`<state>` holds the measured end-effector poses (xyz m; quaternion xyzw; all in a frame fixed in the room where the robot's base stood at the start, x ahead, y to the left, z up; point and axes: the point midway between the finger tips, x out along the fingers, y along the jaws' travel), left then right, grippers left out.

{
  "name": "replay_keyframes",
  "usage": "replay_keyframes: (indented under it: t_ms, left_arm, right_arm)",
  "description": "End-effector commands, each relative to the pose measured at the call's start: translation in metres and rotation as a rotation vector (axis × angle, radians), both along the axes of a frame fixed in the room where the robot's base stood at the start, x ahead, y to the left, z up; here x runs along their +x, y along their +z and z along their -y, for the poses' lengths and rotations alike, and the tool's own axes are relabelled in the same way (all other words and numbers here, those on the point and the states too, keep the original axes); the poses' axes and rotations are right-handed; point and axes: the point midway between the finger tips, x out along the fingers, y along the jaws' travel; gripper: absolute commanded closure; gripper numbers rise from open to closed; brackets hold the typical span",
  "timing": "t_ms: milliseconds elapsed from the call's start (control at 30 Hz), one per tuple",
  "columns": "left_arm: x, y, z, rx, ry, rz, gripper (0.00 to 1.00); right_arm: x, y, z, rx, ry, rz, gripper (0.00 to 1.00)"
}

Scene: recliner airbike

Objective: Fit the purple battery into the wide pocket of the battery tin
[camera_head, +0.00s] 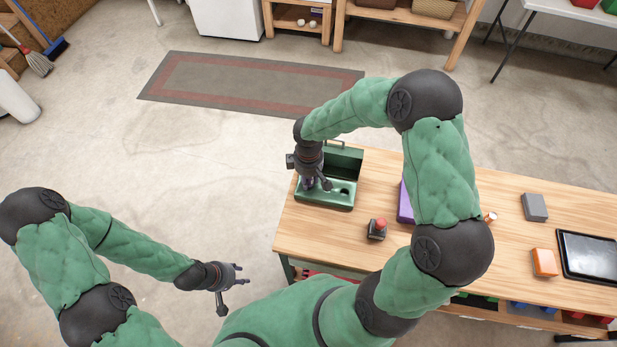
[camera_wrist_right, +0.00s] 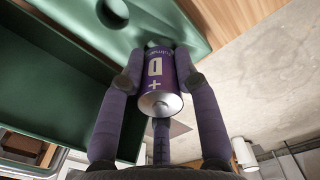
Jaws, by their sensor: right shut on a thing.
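The purple battery (camera_wrist_right: 160,78) stands between the fingers of my right gripper (camera_wrist_right: 160,82), its metal end toward the wrist camera. My right gripper (camera_head: 316,184) is shut on it, over the left part of the green battery tin (camera_head: 340,205). In the right wrist view, the battery's far end meets the tin's green top (camera_wrist_right: 175,20); I cannot tell how deep it sits in a pocket. A round empty pocket (camera_wrist_right: 113,12) shows beside it. The tin's lid stands open at the back. My left gripper (camera_head: 229,284) is open and empty, away from the table.
The tin stands at the left end of the wooden table (camera_head: 330,243). A red-button device (camera_head: 377,229) and a partly hidden purple box (camera_head: 405,204) are to its right. A grey box (camera_head: 535,207), an orange box (camera_head: 545,262) and a black tablet (camera_head: 588,255) lie farther right.

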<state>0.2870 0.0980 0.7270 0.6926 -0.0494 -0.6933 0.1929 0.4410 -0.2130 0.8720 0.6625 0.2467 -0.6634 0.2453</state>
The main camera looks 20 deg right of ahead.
Motion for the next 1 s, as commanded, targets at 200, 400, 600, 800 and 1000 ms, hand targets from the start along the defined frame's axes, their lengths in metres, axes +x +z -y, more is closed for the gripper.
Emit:
replay_keyframes:
  t_ms: [200,400,600,800,1000]
  left_arm:
    - [0.000,-0.005,0.000,0.000,0.000,0.000,0.60]
    - [0.000,-0.008,0.000,0.000,0.000,0.000,0.60]
    - [0.000,-0.011,0.000,0.000,0.000,0.000,0.60]
    - [0.000,-0.011,0.000,0.000,0.000,0.000,0.60]
    - [0.000,-0.011,0.000,0.000,0.000,0.000,0.60]
  right_arm:
    - [0.000,-0.006,0.000,0.000,0.000,0.000,1.00]
    - [0.000,-0.010,0.000,0.000,0.000,0.000,1.00]
    - [0.000,-0.014,0.000,0.000,0.000,0.000,1.00]
    - [0.000,-0.014,0.000,0.000,0.000,0.000,0.40]
    - [0.000,-0.014,0.000,0.000,0.000,0.000,0.40]
